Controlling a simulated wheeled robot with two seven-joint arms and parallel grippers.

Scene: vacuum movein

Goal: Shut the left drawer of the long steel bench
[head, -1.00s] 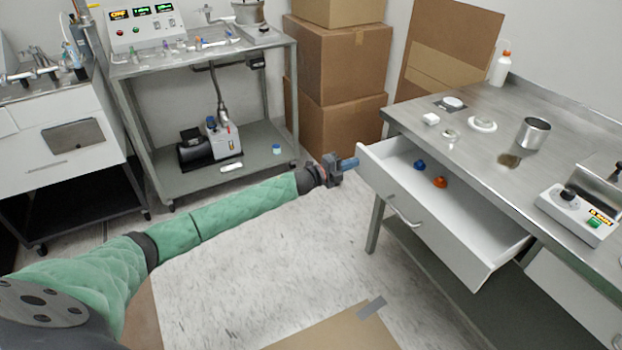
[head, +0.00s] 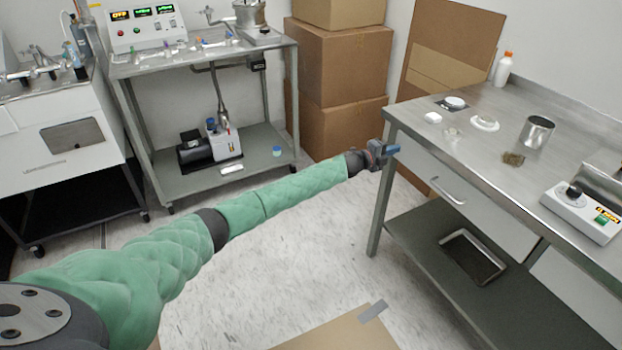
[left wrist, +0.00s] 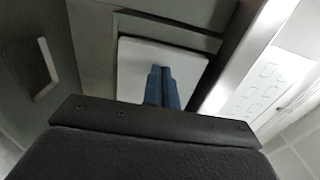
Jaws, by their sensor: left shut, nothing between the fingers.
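The long steel bench (head: 470,125) stands on the right in the head view. Its left drawer (head: 425,172) now sits in the bench frame with its front about flush under the top, and its bar handle (head: 447,191) faces out. My left gripper (head: 390,150) is shut and empty at the far left end of the drawer front. In the left wrist view the blue fingers (left wrist: 162,88) are together against or just before a pale panel (left wrist: 190,72); I cannot tell if they touch. The drawer's inside is hidden. My right gripper is not in view.
On the bench top are a steel beaker (head: 536,133), a white bottle (head: 502,68) and a hotplate device (head: 580,210). A black tray (head: 472,257) lies on the lower shelf. A steel cart (head: 220,175) and cardboard boxes (head: 340,70) stand behind.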

